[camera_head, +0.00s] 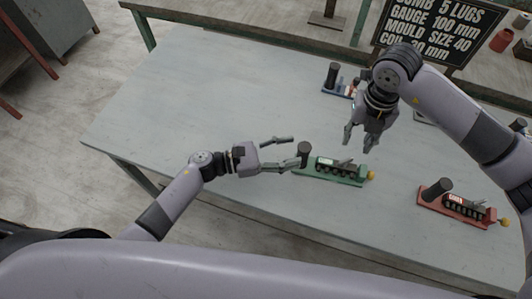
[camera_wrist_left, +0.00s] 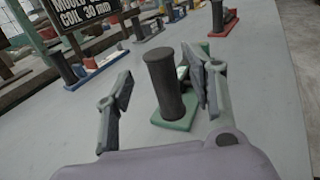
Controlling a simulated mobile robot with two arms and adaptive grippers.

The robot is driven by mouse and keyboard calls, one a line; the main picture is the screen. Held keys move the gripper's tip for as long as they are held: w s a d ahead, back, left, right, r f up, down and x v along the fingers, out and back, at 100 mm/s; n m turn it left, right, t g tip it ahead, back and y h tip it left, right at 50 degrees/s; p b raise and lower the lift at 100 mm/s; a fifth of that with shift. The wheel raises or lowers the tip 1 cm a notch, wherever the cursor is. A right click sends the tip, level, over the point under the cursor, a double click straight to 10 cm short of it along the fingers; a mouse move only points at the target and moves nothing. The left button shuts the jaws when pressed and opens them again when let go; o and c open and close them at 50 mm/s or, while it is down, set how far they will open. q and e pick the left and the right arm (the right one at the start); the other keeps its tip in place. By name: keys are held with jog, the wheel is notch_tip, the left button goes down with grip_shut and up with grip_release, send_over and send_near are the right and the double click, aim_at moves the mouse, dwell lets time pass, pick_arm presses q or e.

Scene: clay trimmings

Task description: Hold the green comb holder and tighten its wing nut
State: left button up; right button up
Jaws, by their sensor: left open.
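The green comb holder (camera_head: 312,174) lies on the table near its front edge, with a dark upright post (camera_head: 304,150) at its left end. A row of dark coils and a small grey piece, perhaps the wing nut, sit along its top; a yellow knob (camera_head: 371,176) is at its right end. My left gripper (camera_head: 297,151) is open at the post. In the left wrist view the post (camera_wrist_left: 164,84) stands between the open fingers, with no clear contact. My right gripper (camera_head: 357,141) is open and empty, above and behind the holder's right half.
A red holder (camera_head: 430,205) with a dark post lies to the right. A blue holder (camera_head: 332,91) stands farther back, partly behind my right arm. A dark sign (camera_head: 440,28) stands at the back. The table's left half (camera_head: 200,95) is clear.

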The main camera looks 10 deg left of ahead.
aim_at(303, 149)
pick_arm(q)
jog(key=shift+x, duration=2.25)
grip_shut()
